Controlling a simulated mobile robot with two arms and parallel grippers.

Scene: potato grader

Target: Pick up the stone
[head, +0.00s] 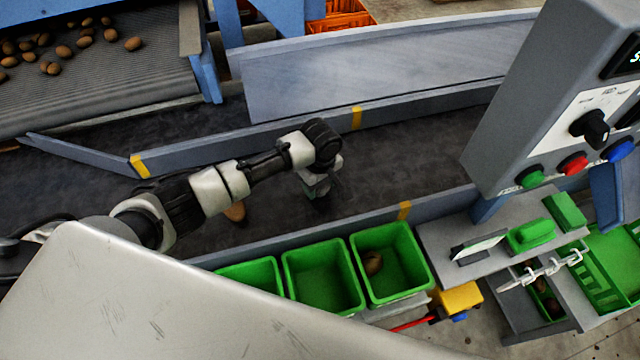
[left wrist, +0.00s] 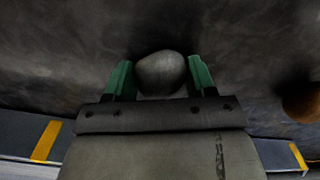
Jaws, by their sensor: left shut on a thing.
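A grey, rounded stone (left wrist: 160,73) sits between the two green fingers of my left gripper (left wrist: 160,80) in the left wrist view. The fingers touch it on both sides, and the gripper is shut on it. In the head view my left gripper (head: 317,190) points down over the dark belt (head: 400,150), between the belt's side rails. The stone is hidden there behind the gripper. I cannot tell whether it still touches the belt. My right gripper does not show.
A brown potato (head: 235,212) lies on the belt, partly behind my left arm; it also shows in the left wrist view (left wrist: 302,101). Green bins (head: 322,278) stand along the near rail (head: 290,243). A grey control box (head: 560,90) stands at the right. Potatoes lie on the upper left conveyor (head: 130,80).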

